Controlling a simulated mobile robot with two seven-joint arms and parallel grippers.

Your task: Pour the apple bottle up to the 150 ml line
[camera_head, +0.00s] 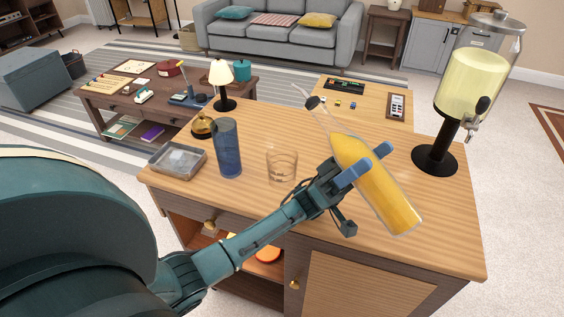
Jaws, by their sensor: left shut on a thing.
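My left gripper (366,165) is shut on the apple bottle (388,200), a clear bottle of yellow-orange liquid. The bottle is held tilted, its neck up and to the left and its base down to the right. A clear short glass (282,165) with faint lines stands on the wooden counter (420,262), left of the gripper and below the bottle's neck in the picture. It looks empty; the 150 ml mark is too small to read. No stream of liquid shows. My right gripper is out of view.
A drink dispenser (472,85) on a black stand is at the back right. The counter's front right is free.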

